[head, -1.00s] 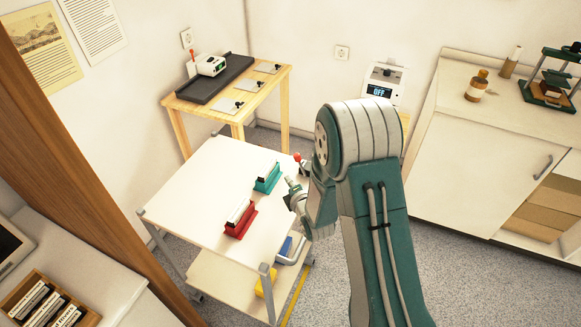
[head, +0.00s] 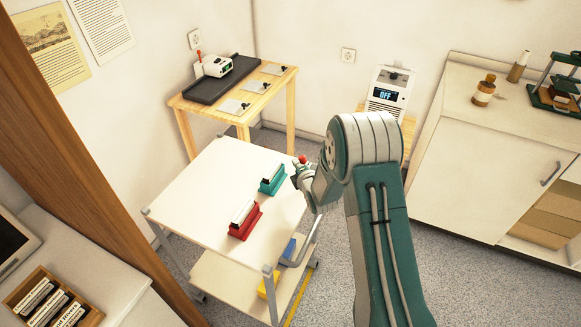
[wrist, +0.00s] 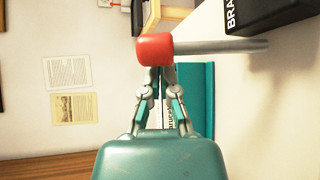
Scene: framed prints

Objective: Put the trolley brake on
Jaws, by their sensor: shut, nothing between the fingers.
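The trolley (head: 195,190) has a white top and a lower shelf. Its brake lever is a metal rod (wrist: 220,46) with a red knob (wrist: 155,48), coming from a black block (wrist: 270,15) with the partly cut-off letters "BRA". In the head view the red knob (head: 303,158) shows at the trolley's far right edge. My gripper (wrist: 160,72) is shut and empty, its fingertips right by the knob in the wrist view. I cannot tell whether they touch it. In the head view my gripper (head: 297,172) is partly hidden by my arm.
A teal holder (head: 272,179) and a red holder (head: 243,220) stand on the trolley top, the teal one close to my gripper. A push handle (head: 300,250) is at the right side. A wooden table (head: 235,100) stands behind, and a cabinet (head: 480,170) on the right.

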